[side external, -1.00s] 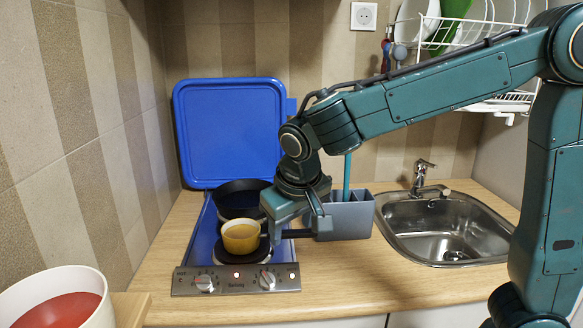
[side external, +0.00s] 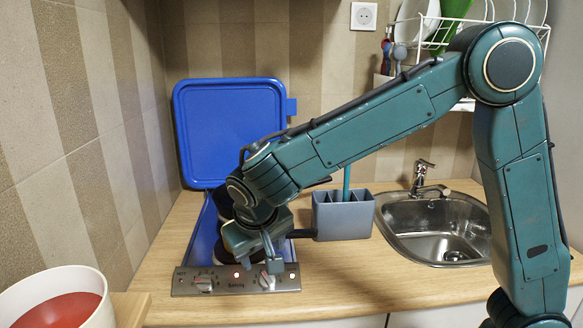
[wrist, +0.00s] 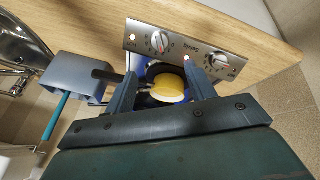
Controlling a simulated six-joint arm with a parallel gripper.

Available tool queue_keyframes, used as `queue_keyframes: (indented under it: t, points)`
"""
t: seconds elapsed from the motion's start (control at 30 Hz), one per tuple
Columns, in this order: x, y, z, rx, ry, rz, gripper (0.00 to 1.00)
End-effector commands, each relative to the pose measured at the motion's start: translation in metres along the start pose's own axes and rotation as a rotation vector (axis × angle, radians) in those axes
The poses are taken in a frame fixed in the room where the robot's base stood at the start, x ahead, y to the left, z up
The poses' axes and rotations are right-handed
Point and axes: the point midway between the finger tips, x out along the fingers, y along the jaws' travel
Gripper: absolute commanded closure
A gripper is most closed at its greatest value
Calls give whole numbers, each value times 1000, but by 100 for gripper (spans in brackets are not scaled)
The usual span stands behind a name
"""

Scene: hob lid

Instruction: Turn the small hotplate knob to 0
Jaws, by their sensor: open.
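The steel control panel (side external: 222,287) at the hob's front carries two round knobs, a left knob (side external: 203,284) and a right knob (side external: 267,281). I cannot tell from the markings which one is for the small hotplate, nor read their settings. My gripper (side external: 255,257) is open and low over the hob's front, close to the right knob. In the wrist view, this same knob (wrist: 160,42) shows just beyond and between the open fingertips, apart from them. The other knob (wrist: 219,61) lies to the right, outside the right finger.
A dark handle (side external: 302,233) sticks out right. The blue lid (side external: 230,125) stands raised behind. A grey holder (side external: 342,218) and sink (side external: 435,228) are right.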

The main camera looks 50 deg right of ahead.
Motion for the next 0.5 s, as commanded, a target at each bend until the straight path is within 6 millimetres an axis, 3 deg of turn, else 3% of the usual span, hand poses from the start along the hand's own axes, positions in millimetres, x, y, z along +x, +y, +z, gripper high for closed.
queue_keyframes:
  t: [0.5]
  points:
    - [77,1,1,0,-4,2,45]
